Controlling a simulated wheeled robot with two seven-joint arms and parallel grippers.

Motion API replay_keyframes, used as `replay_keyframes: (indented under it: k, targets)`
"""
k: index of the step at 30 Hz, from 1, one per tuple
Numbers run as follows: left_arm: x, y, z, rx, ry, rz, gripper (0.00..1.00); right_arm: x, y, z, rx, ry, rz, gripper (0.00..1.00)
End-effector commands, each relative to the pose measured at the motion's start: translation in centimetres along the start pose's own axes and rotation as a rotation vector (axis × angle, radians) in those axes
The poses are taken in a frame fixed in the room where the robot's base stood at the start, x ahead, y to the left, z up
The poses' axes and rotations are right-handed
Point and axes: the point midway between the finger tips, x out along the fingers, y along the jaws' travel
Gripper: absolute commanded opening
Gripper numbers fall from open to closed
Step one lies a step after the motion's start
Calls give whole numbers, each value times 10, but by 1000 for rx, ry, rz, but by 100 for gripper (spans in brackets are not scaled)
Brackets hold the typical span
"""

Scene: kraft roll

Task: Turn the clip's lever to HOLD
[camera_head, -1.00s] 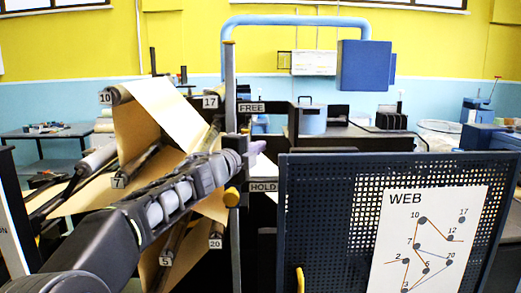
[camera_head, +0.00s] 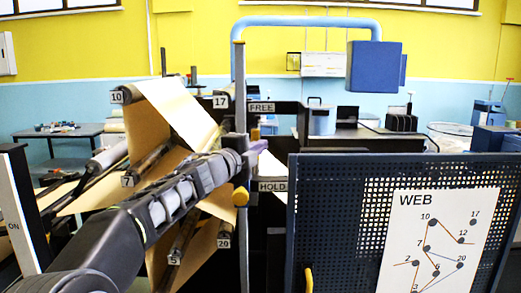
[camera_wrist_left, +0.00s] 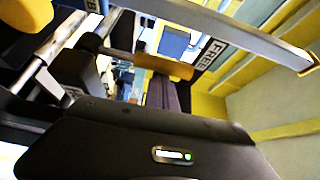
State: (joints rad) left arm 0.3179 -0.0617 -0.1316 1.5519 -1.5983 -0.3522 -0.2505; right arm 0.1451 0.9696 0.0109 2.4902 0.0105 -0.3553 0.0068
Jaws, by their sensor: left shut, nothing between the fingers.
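The clip is at the upright grey post (camera_head: 240,90), with a FREE plate (camera_head: 261,107) above and a HOLD plate (camera_head: 272,186) below. A small orange-yellow grip (camera_head: 255,134), which looks like the lever's handle, shows just above my left gripper (camera_head: 264,146), nearer FREE than HOLD. In the left wrist view this grip (camera_wrist_left: 165,66) lies across the purple fingers' far end, near the FREE plate (camera_wrist_left: 212,52). My left gripper is shut and empty; whether it touches the grip I cannot tell. The lever's arm is mostly hidden. My right gripper is out of view.
A yellow knob (camera_head: 240,196) sits on the post below my gripper. Rollers with brown kraft web (camera_head: 180,110) stand left of the post. A dark perforated panel with a WEB chart (camera_head: 433,240) blocks the front right.

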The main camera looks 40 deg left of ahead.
Motion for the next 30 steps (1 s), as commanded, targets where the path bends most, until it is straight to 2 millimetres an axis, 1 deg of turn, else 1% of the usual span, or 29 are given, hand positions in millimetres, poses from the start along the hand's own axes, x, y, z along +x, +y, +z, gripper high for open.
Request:
replay_keyframes:
  k: [1,11,17,23,30]
  targets:
    - [-1,0,3,-5,-5,-3,0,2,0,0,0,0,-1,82]
    - [-4,2,9,-51,-9,-30,0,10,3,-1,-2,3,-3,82]
    - [-9,4,17,-124,-8,-74,0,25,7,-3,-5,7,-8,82]
    - [-17,10,30,-261,-7,-156,0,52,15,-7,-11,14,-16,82]
    - [-28,19,48,-457,-5,-272,0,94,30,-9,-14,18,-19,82]
